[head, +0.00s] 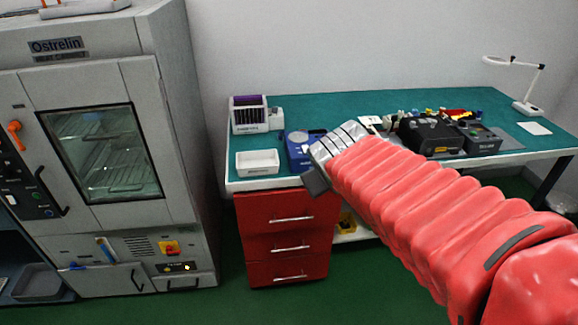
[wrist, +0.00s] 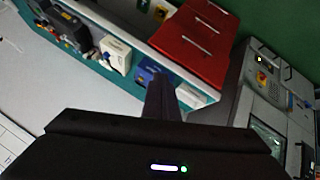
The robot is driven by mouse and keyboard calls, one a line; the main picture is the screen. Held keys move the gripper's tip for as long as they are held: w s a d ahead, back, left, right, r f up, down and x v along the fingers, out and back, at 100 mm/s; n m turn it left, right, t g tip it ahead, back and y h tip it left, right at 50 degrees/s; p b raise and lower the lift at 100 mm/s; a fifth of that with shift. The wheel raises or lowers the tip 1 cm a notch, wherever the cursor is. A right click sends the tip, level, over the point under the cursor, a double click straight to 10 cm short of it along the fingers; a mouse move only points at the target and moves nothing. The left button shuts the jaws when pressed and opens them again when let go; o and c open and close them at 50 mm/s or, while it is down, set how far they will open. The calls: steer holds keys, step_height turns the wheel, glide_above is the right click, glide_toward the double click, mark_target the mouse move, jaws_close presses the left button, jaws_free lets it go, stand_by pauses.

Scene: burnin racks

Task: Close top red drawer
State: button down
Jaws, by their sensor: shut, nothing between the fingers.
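The top red drawer (head: 262,212) is the uppermost of three in a red cabinet under the left end of the bench, with a silver bar handle. Its front looks about in line with the drawers below; I cannot tell whether a small gap is left. It also shows in the wrist view (wrist: 184,52), beyond the fingers. My gripper (head: 315,182) is shut and empty, in front of the bench's front edge in the picture, above and right of the drawer's handle. In the wrist view its dark fingers (wrist: 160,98) point toward the bench edge and cabinet.
The green-topped bench (head: 330,115) carries a white tray (head: 258,162), a blue device (head: 298,150), a purple-topped rack unit (head: 250,115) and black equipment (head: 430,135). A large grey oven cabinet (head: 165,130) stands at left. Green floor (head: 226,270) lies clear between it and the drawers.

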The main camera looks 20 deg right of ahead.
steer(key=s+a+f+m+g+y, duration=0.1)
steer(key=s+a+f+g+y, duration=0.1)
steer(key=s+a, duration=1)
steer(key=shift+s+a+f+y, duration=0.3)
steer(key=shift+s+f+y, duration=0.25)
steer(key=shift+s+y, duration=0.55)
